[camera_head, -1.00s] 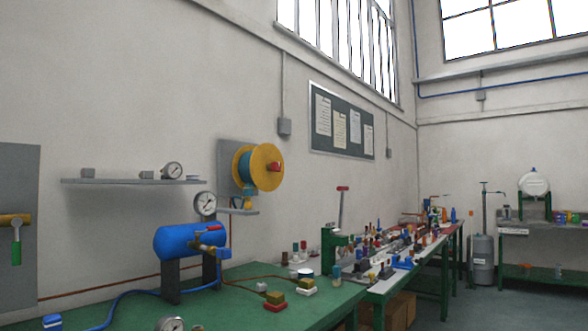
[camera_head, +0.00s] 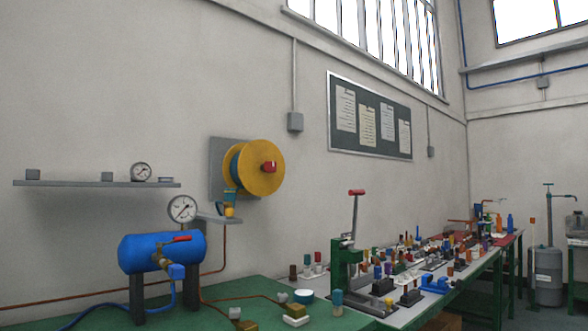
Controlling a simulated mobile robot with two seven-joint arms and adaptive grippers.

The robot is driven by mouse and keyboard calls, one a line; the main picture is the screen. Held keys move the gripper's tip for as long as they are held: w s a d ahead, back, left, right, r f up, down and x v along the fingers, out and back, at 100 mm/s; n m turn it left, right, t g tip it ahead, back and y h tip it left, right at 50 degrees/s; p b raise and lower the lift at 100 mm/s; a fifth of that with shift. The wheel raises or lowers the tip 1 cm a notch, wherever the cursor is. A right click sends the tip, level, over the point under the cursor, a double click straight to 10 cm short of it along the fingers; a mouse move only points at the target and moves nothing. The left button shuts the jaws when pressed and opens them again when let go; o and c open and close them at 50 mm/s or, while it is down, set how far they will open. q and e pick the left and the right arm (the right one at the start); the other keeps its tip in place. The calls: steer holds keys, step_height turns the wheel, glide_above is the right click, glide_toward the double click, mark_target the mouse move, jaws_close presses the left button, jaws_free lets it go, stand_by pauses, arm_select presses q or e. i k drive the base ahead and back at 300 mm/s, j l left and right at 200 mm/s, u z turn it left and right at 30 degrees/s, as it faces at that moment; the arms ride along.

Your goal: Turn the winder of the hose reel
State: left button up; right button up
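The hose reel is a yellow drum (camera_head: 262,180) with a blue-green hose wound on it, fixed to a grey wall plate (camera_head: 217,170) left of the picture's middle. Its winder looks like a small red knob (camera_head: 269,166) on the yellow front disc. Neither of my grippers shows in the head view, so nothing of mine is seen touching the reel.
A green bench (camera_head: 255,294) runs below the reel, with a blue tank (camera_head: 160,252) and a gauge (camera_head: 183,209). A press with a red handle (camera_head: 356,193) and several small parts stand to the right. A wall shelf (camera_head: 95,184) is at left.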

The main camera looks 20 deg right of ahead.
mark_target(270, 167)
steer(key=i+l, duration=0.1)
steer(key=l, duration=0.25)
steer(key=i+l, duration=0.1)
steer(key=l, duration=0.3)
steer(key=i+l, duration=0.1)
steer(key=l, duration=0.25)
steer(key=l+z, duration=0.1)
steer(key=l, duration=0.25)
steer(key=i, duration=0.05)
